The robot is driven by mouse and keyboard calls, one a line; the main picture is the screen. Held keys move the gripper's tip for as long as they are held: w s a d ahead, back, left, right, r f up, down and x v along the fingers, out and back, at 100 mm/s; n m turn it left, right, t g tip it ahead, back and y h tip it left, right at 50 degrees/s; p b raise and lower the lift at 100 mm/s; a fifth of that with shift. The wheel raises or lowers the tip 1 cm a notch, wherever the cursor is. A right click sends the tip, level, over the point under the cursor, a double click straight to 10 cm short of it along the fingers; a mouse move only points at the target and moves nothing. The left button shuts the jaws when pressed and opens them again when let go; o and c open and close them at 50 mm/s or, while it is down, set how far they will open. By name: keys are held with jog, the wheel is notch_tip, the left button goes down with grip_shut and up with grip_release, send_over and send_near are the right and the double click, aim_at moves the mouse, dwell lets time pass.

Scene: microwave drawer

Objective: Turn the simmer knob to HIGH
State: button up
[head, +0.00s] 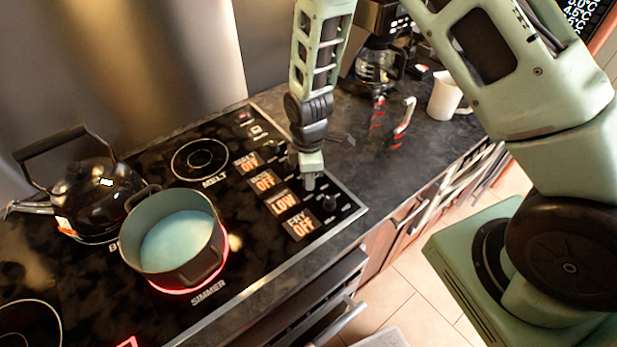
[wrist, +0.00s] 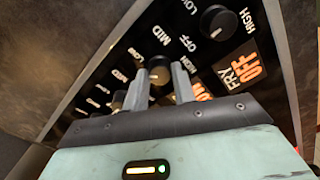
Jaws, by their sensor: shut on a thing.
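The simmer knob (wrist: 159,71) is a dark round knob between the two fingers of my gripper (wrist: 162,86) in the wrist view. The fingers are closed on its sides. In the head view my gripper (head: 309,184) points down at the stove's right-hand control strip and hides most of this knob. The simmer display (head: 282,202) glows orange and reads LOW. In the wrist view this display is mostly hidden behind my gripper. A pot (head: 172,235) with pale blue contents stands on the red-glowing simmer burner.
The fry knob (wrist: 217,22) is close beside my gripper, and its display (head: 301,224) reads FRY OFF. The other displays above read OFF. A black kettle (head: 90,185) stands left of the pot. A coffee maker (head: 376,65) and white mug (head: 444,96) stand on the counter behind.

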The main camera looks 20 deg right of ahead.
jog(key=m+b, duration=0.1)
jog(key=m, duration=0.3)
jog(key=shift+m, duration=0.3)
jog(key=m+b, duration=0.1)
jog(key=m, duration=0.2)
jog(key=shift+m, duration=0.3)
jog(key=m, duration=0.4)
jog(key=shift+m, duration=0.3)
jog(key=m, duration=0.3)
jog(key=shift+r+m, duration=0.1)
jog(key=shift+m, duration=0.2)
jog(key=m, duration=0.4)
jog(key=shift+m+p, duration=0.3)
jog(key=m+p, duration=0.1)
jog(key=m, duration=0.2)
jog(key=shift+m, duration=0.3)
jog(key=m+p, duration=0.1)
jog(key=m, duration=0.3)
jog(key=shift+p, duration=0.35)
jog(key=shift+m+p, duration=0.75)
jog(key=shift+m, duration=1.35)
